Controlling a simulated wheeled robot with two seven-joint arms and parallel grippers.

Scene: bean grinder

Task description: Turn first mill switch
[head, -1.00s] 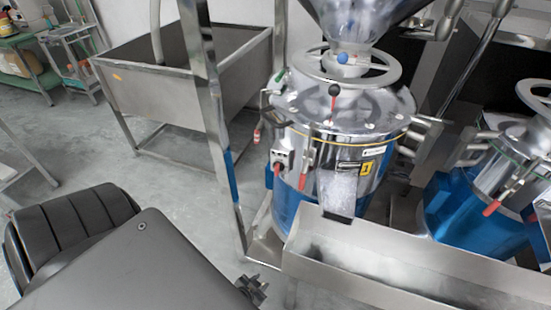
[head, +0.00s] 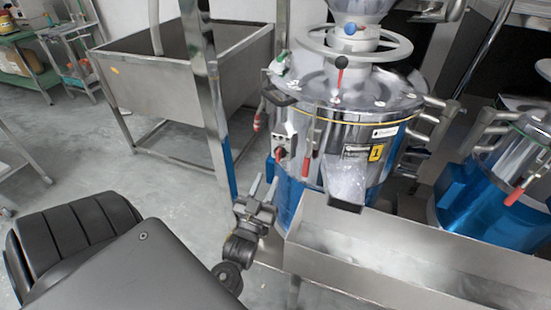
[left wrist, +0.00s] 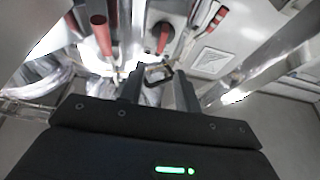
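The first mill (head: 345,110) is a steel and blue drum with a yellow label "1" (head: 375,152). Its switch (head: 280,152) is a red knob on a small box on the drum's left front. In the left wrist view the red switch (left wrist: 161,38) is ahead of the fingers, near the top centre. My left gripper (head: 263,186) is below and slightly left of the switch, fingers pointing up. In the left wrist view the gripper (left wrist: 158,78) has its two fingers apart, with nothing clearly held between them. My right gripper is not in view.
A red-handled lever (head: 307,165) hangs close right of the switch. A steel trough (head: 380,250) stands in front of the mill. A steel post (head: 208,90) rises on the left. A second mill (head: 500,170) stands to the right.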

